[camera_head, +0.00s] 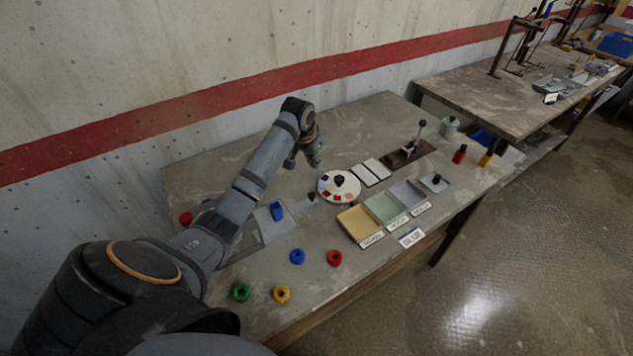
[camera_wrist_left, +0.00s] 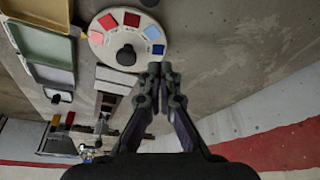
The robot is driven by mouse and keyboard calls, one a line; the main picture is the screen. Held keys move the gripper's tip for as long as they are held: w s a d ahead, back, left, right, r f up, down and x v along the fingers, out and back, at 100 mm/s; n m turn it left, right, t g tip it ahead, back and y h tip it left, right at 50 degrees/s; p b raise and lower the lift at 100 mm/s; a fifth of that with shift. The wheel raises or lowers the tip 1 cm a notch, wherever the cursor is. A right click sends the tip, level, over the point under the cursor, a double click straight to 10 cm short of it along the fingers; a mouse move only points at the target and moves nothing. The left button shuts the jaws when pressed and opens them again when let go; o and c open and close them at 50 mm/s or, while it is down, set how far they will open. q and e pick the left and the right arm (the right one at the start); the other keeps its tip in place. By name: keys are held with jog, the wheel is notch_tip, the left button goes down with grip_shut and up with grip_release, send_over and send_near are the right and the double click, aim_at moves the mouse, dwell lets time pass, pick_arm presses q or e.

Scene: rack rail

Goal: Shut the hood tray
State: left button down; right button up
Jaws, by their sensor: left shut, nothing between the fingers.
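No tray here is clearly marked as the hood tray, and I cannot tell which one it is. My left gripper (camera_head: 314,163) is shut and empty above the back of the bench, beyond the round white disc (camera_head: 325,188). In the wrist view the left gripper (camera_wrist_left: 160,70) has its fingertips together, apart from the disc (camera_wrist_left: 97,37). My right gripper is not in view.
Yellow (camera_head: 360,224), green (camera_head: 383,207) and grey (camera_head: 407,194) bins stand right of the disc. A brown board with a lever (camera_head: 408,152) lies behind. Blue (camera_head: 297,257) and red (camera_head: 334,258) rings lie in front. The concrete wall (camera_head: 180,60) stands behind the bench.

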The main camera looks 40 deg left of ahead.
pick_arm(q)
jog(key=f, duration=0.1)
jog(key=d+f+p, duration=0.1)
jog(key=f, duration=0.1)
jog(key=shift+w+d+f, duration=0.15)
jog(key=shift+w+f, duration=0.1)
jog(key=shift+w, duration=0.1)
jog(key=x, duration=0.4)
jog(key=shift+w+p, duration=0.2)
jog(key=shift+p, duration=0.2)
jog(key=shift+s+a+f+p, duration=0.1)
jog(key=shift+a+f+p, duration=0.15)
jog(key=shift+f+p, duration=0.2)
jog(key=s+p, duration=0.1)
jog(key=s, duration=0.2)
jog(key=shift+s+d+f+p, duration=0.1)
jog(key=shift+s+d+p, duration=0.1)
jog(key=shift+p, duration=0.2)
jog(key=shift+s+f, duration=0.2)
jog(key=shift+w, duration=0.1)
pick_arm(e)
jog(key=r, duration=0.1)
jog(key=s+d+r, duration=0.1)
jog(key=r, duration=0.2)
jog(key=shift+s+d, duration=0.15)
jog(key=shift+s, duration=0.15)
